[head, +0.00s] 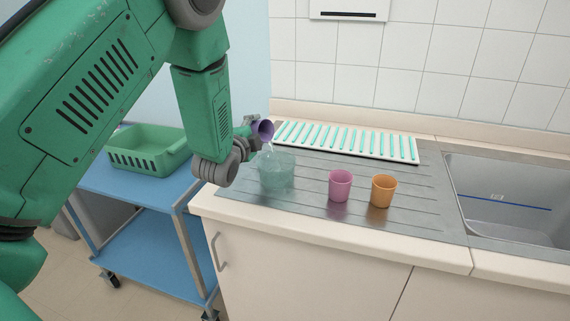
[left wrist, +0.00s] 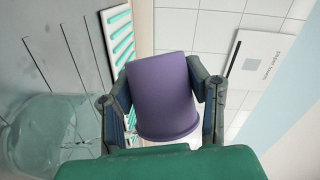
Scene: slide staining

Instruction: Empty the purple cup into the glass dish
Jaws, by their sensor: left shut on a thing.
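The purple cup (head: 264,131) is held in my left gripper (head: 254,128), tipped on its side with its mouth toward the right, above the glass dish. In the left wrist view the purple cup (left wrist: 163,95) sits between the two fingers of my left gripper (left wrist: 160,90). The clear, greenish glass dish (head: 277,172) stands on the steel drainboard below the cup; it also shows at the left of the left wrist view (left wrist: 45,135). A thin pale stream seems to run from the cup's mouth down to the dish. My right gripper is in neither view.
A pink cup (head: 340,186) and an orange cup (head: 383,191) stand upright to the right of the dish. A white rack with green bars (head: 345,141) lies behind. A sink (head: 510,190) is at the right. A green basket (head: 150,150) is on a blue cart (head: 130,186) at left.

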